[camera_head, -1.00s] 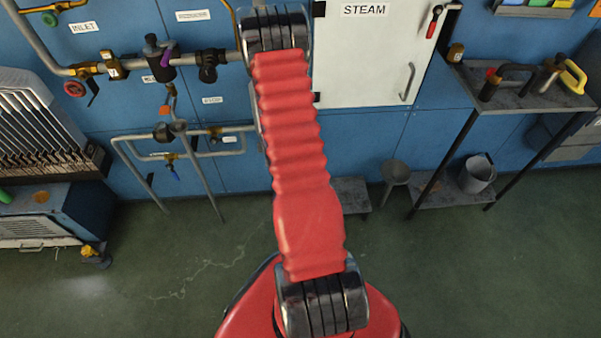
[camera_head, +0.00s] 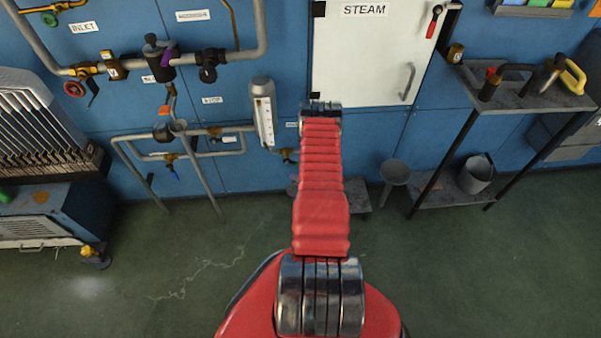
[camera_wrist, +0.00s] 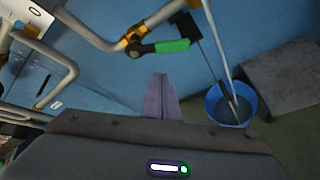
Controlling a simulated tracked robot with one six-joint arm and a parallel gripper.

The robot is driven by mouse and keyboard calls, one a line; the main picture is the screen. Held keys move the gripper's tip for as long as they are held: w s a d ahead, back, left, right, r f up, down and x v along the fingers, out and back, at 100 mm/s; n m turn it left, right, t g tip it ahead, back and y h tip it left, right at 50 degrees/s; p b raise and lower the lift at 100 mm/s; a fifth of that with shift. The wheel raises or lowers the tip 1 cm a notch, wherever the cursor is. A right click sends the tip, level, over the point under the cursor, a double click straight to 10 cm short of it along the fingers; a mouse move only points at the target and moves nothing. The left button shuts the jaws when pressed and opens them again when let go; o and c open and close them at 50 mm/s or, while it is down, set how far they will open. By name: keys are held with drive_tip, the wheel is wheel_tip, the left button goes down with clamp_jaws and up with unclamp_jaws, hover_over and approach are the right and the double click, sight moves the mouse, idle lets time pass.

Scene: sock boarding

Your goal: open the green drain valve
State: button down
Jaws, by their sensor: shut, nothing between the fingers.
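The green drain valve handle (camera_wrist: 172,46) shows in the wrist view above my gripper. It lies roughly level in the picture, with a dark round end at its left beside a brass fitting (camera_wrist: 133,36) on a pale pipe. My gripper (camera_wrist: 161,78) is shut and empty, its tips pointing up just below the handle in the picture, with a small gap seen between them. In the head view my arm covers the place, and neither the green handle nor my gripper shows. A brass fitting (camera_head: 287,157) shows at the left edge of my arm there.
In the wrist view a blue bucket (camera_wrist: 215,102) stands on the floor at right, below a thin pipe. In the head view a white steam cabinet (camera_head: 365,75), a metal table (camera_head: 530,96) and wall pipes (camera_head: 209,175) surround the arm. The green floor in front is clear.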

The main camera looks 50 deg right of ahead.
drive_tip(key=s+f+n, duration=0.1)
drive_tip(key=s+a+f+h, duration=0.1)
drive_tip(key=s, duration=0.1)
drive_tip(key=s+a+f+n+t, duration=0.1)
drive_tip(key=shift+s+n+h, duration=0.3)
drive_tip(key=shift+w, duration=0.1)
drive_tip(key=x, duration=1)
drive_tip(key=shift+s+d+r, duration=0.2)
drive_tip(key=shift+s+r, duration=0.1)
drive_tip(key=shift+r, duration=0.3)
drive_tip(key=shift+s+d+r, duration=0.2)
drive_tip(key=shift+s+r, duration=0.1)
drive_tip(key=shift+r, duration=0.25)
drive_tip(key=shift+s+d+r, duration=0.2)
drive_tip(key=shift+s+r, duration=0.1)
drive_tip(key=shift+r, duration=0.3)
